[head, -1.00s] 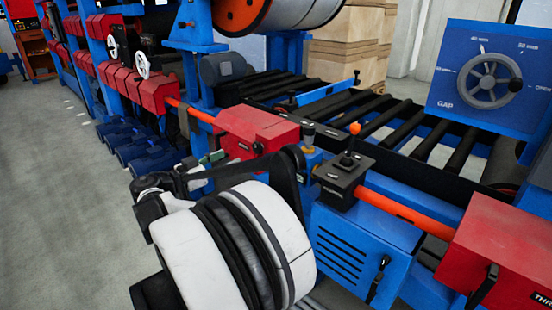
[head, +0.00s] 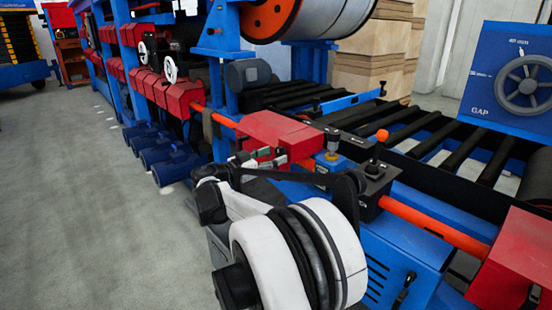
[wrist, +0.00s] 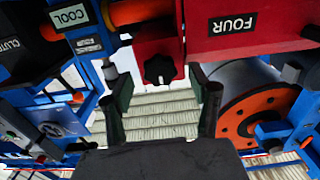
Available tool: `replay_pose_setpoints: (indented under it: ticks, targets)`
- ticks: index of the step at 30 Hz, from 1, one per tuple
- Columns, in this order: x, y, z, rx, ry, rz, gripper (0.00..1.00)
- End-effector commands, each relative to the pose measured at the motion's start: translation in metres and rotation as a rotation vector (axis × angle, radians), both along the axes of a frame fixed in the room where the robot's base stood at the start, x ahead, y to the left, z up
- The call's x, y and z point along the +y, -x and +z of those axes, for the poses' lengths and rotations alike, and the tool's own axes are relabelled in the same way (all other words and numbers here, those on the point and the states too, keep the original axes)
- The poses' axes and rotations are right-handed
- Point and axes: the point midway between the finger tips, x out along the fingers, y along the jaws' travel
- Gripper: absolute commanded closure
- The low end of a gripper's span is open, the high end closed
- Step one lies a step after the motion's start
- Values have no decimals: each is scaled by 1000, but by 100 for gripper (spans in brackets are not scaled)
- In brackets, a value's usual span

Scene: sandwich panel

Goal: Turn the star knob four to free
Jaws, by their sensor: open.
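The black star knob (wrist: 159,70) sits on the underside of a red housing in the wrist view. The white-on-black label FOUR (wrist: 232,23) is on the red box just right of it. My gripper (wrist: 161,82) is open, its two dark fingers spread left and right below the knob, with nothing between them. The knob shows in the gap just beyond the fingertips, apart from them. In the head view my gripper (head: 265,160) is in front of the red housing (head: 282,134); I cannot make out the star knob there.
A COOL label (wrist: 69,15) and blue frame parts crowd the left of the wrist view. An orange disc (wrist: 255,118) is at right. In the head view a joystick box (head: 374,178) stands right of the gripper; grey floor (head: 110,220) is clear at left.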

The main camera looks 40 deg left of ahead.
Motion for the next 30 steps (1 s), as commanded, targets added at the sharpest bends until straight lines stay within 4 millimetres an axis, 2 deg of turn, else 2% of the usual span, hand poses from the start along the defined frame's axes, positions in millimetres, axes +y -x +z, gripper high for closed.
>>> replay_pose_setpoints:
  ticks: [6,15,24,25,30]
  targets:
    - [-3,-15,0,0,0,-1,44]
    - [-3,-16,0,0,0,-1,45]
    - [-3,-16,0,0,0,-1,86]
    - [-3,-15,0,0,0,-1,88]
    - [-3,-15,0,2,9,-1,88]
